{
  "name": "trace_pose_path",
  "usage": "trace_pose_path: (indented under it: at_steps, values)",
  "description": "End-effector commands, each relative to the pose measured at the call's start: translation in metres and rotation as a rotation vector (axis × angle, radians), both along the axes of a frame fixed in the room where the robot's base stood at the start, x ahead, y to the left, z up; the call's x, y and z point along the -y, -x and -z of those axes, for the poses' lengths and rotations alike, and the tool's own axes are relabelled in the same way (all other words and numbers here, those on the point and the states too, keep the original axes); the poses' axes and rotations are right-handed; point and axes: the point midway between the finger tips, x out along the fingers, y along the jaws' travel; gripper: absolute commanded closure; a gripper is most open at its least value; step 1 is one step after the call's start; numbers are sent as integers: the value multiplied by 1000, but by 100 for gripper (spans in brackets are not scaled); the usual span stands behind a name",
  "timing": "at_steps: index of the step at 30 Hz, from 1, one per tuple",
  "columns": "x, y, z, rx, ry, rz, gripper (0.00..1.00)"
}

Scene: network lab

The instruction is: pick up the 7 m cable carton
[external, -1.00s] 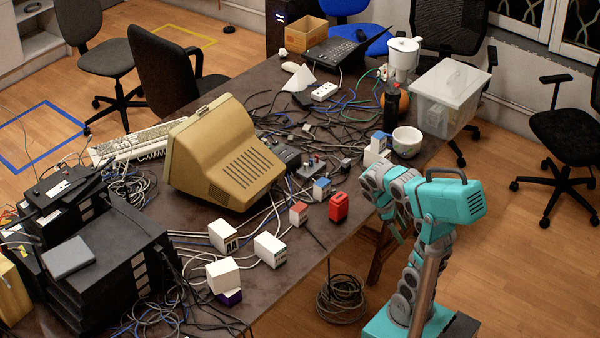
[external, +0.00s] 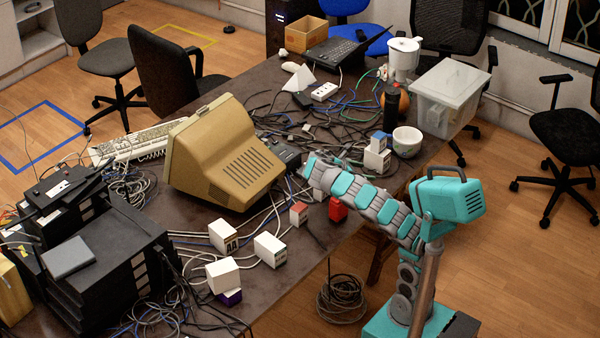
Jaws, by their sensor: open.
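Several small cartons stand on the table, and I cannot read which is the 7 m cable carton. A white carton with dark lettering (external: 223,236), a plain-looking white carton (external: 270,249) and a white carton (external: 222,275) on a purple box (external: 231,297) are at the front. A red-and-white carton (external: 298,214) stands near the monitor. A white carton (external: 377,159) with a blue top stands beside the bowl. My gripper (external: 309,167) is open over the table, right of the monitor; its fingers are small and hard to make out. My arm hides what is under it.
A beige monitor (external: 225,155) stands left of my gripper. A red can-like object (external: 338,209) is partly hidden under my arm. Loose cables cover much of the table. A white bowl (external: 407,142) and a clear bin (external: 449,97) stand at the right edge.

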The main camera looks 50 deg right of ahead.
Motion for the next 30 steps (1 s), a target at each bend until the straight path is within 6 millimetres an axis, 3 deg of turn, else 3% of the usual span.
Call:
trace_pose_path:
  at_steps: [1, 3, 6, 10, 14, 30]
  values:
    - [-22, -28, -8, -23, 29, -82, 15]
    - [-51, -57, -14, -53, 57, -180, 15]
    - [-86, -86, -18, -90, 83, -287, 15]
    - [-112, -103, -19, -117, 103, -360, 15]
    - [-118, -106, -13, -124, 109, -377, 15]
    - [-116, -105, 43, -125, 107, -373, 15]
